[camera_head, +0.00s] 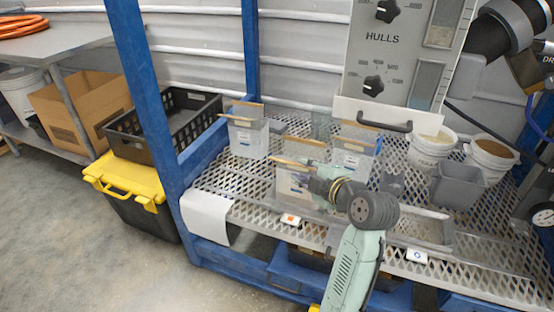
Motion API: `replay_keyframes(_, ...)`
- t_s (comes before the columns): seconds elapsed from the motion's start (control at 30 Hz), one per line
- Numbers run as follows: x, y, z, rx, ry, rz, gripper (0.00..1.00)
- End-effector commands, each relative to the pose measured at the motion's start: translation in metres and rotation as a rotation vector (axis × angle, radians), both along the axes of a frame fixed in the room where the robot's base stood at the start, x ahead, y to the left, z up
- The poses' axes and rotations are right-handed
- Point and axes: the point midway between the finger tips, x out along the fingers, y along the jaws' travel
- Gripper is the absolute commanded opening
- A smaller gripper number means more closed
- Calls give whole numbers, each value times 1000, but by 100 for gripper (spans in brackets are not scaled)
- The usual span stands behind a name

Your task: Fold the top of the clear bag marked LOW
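Several clear bags with tan strips along their tops stand on the metal mesh shelf (470,262). One clear bag (247,138) stands at the back left, another (352,152) at the back right, and a third (288,184) at the front. Their small labels are too small to read, so I cannot tell which is marked LOW. My gripper (303,172) is at the front bag's upper right, overlapping it in the view. Its fingers are small and blend with the bag, so contact and opening cannot be told. My wrist hides part of the bags' right side.
A grey panel marked HULLS (386,60) with knobs rises behind. White buckets (431,150) and a grey bin (457,188) stand right. A blue post (150,95) borders the shelf at left. A black crate (165,125) sits on a yellow-lidded tote (130,190). Open floor lies front left.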

Motion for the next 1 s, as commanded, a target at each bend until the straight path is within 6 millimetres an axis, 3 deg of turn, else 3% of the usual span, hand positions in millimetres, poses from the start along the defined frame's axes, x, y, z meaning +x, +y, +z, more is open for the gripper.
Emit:
replay_keyframes(0.53, 74, 45, -28, 2, 2, 1, 24)
replay_keyframes(1.0, 85, 51, -33, 0, -1, 0, 24)
